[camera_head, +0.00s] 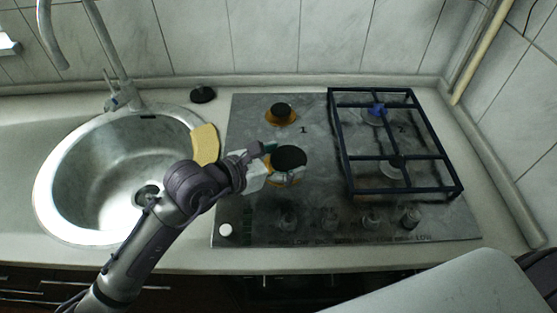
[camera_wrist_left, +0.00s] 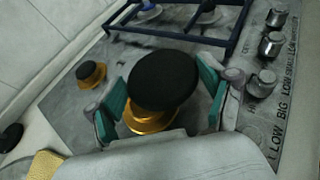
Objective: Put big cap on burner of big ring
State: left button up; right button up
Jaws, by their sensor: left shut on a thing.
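The big cap (camera_head: 288,157) is a black disc at the front left burner of the hob. My left gripper (camera_head: 283,162) has its teal-padded fingers on either side of it and is shut on it. In the left wrist view the cap (camera_wrist_left: 163,79) lies between the two fingers (camera_wrist_left: 162,95). The gold big ring burner (camera_wrist_left: 150,122) shows below the cap; its edge also shows in the head view (camera_head: 270,182). The cap covers much of the ring, and I cannot tell whether they touch. My right gripper is not in view.
A smaller gold burner with a black cap (camera_head: 281,109) stands behind. A dark grate (camera_head: 344,160) covers the right half of the hob. Knobs (camera_head: 330,219) line the front. A yellow sponge (camera_head: 205,144), the sink (camera_head: 50,190) and a small black cap (camera_head: 203,94) are left.

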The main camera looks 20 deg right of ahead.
aim_at(278, 151)
pick_arm(q)
jog(key=w+f, duration=0.2)
jog(key=w, duration=0.1)
jog(key=w+f, duration=0.1)
jog(key=w, duration=0.1)
jog(key=shift+w+d, duration=0.15)
jog(key=shift+d, duration=0.15)
notch_tip(278, 151, down, 4)
jog(key=shift+f, duration=0.1)
jog(key=o, duration=1.2)
jog(key=shift+c, duration=0.2)
jog(key=shift+a, duration=0.2)
jog(key=v, duration=1)
jog(key=shift+a+b, duration=0.2)
jog(key=shift+b, duration=0.15)
jog(key=shift+s+a+r, duration=0.35)
jog(key=shift+s+a, duration=0.05)
jog(key=shift+a, duration=0.15)
